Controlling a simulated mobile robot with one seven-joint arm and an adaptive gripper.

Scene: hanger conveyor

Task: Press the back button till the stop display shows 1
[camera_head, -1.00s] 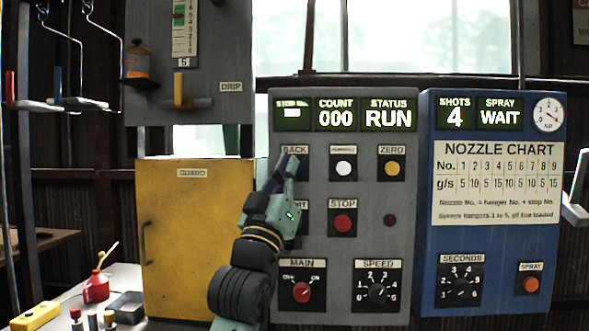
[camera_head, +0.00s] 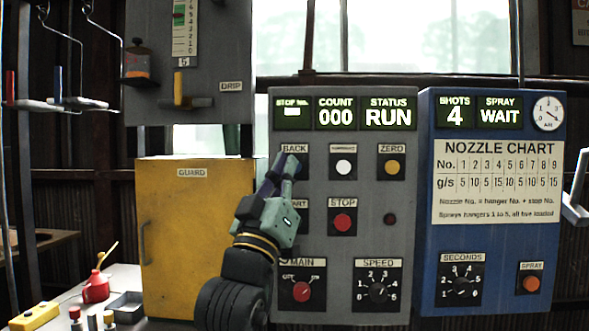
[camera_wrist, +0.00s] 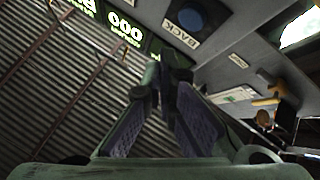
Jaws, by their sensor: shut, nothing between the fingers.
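The grey control panel (camera_head: 315,235) carries the BACK label (camera_head: 295,149) at its upper left. The back button under it is mostly hidden by my fingers in the head view. In the wrist view the round dark-blue back button (camera_wrist: 190,17) shows just beyond my fingertips. My gripper (camera_head: 287,163) is shut and empty, its tips in front of the button's plate. It also shows in the wrist view (camera_wrist: 173,72); contact with the button cannot be told. The stop display (camera_head: 292,112) shows a short bright bar, and I cannot read a digit.
The count display (camera_head: 336,113) reads 000 and the status display (camera_head: 389,113) reads RUN. A white button (camera_head: 344,167), a yellow zero button (camera_head: 392,167) and a red stop button (camera_head: 343,222) are close by. The yellow guard box (camera_head: 195,240) stands left of my arm.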

